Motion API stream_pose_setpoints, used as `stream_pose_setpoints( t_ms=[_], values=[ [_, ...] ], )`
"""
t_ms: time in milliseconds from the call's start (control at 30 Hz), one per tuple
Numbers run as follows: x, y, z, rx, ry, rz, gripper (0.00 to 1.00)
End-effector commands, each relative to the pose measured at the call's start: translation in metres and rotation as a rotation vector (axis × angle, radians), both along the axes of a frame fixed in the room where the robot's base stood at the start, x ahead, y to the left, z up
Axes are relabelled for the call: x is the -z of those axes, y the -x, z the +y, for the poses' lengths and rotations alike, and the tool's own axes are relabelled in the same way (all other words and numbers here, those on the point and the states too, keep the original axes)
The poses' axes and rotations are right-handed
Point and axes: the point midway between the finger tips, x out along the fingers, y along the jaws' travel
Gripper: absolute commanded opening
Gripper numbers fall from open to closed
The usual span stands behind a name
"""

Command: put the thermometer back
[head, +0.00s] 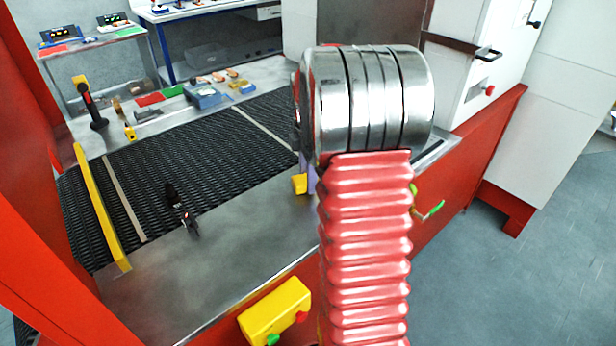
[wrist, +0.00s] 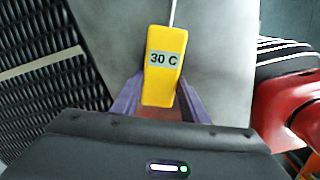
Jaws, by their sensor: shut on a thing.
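The thermometer (wrist: 163,85) is yellow, with a label reading 30 C and a thin pale probe pointing away from me. My gripper (wrist: 158,95) has its purple fingers on both sides of the thermometer body in the wrist view. In the head view a small yellow part of the thermometer (head: 299,184) shows beside my gripper (head: 308,178). It is over the steel ledge, and my red arm sleeve and wrist hide much of this area. I cannot tell its exact height over the ledge.
The black mesh belt (head: 190,150) has a yellow bar (head: 101,205) at its left. A small black object (head: 180,208) stands at the near ledge. A black stand (head: 94,110), a blue tray (head: 207,97) and small items lie along the far ledge. A yellow button box (head: 275,310) sits in front.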

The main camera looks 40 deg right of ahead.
Motion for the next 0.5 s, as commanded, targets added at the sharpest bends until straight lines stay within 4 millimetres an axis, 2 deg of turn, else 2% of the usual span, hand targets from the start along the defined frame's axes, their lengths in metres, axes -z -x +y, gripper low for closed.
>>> stream_pose_setpoints(
  t_ms=[367, 400, 500],
  values=[
    [0.0035, -0.0004, -0.0003, 0.000, 0.001, -0.002, 0.14],
    [0.0041, -0.0003, -0.0002, 0.000, 0.001, -0.002, 0.41],
    [0.0038, -0.0003, -0.0002, 0.000, 0.001, -0.002, 0.48]
  ],
)
